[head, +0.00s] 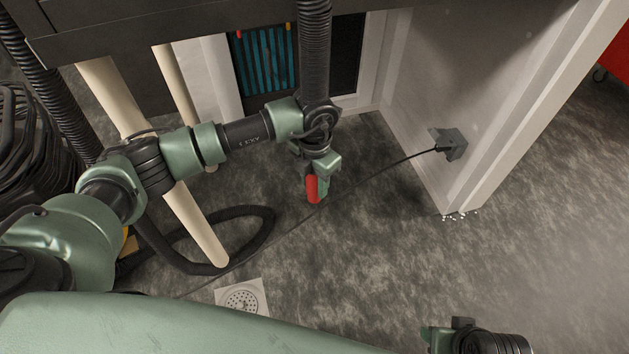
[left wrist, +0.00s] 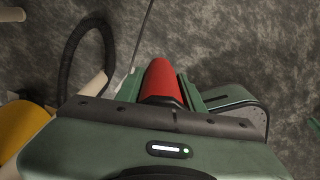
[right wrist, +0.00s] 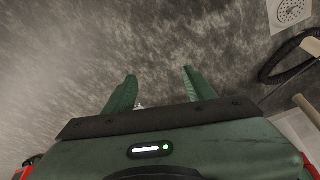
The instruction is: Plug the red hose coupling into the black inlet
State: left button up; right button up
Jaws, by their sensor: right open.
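The red hose coupling (head: 312,189) is between the fingers of my left gripper (head: 319,193), above the floor. In the left wrist view the red coupling (left wrist: 163,82) sits between the two green fingers, which are closed on its sides. A black ribbed hose (head: 315,50) comes down from above to my left wrist; whether it joins the coupling is hidden. I cannot pick out the black inlet with certainty in any view. My right gripper (right wrist: 157,85) is open and empty over the floor; part of it shows at the lower right of the head view.
A dark box (head: 451,144) with a thin cable is on the white wall at the right. The cable runs across the floor. A black hose (head: 262,219) loops around a beige leg (head: 198,222). A white floor drain (head: 242,297) lies in front.

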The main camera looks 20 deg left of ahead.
pick_arm(q)
grip_shut()
jog(key=shift+r, duration=0.15)
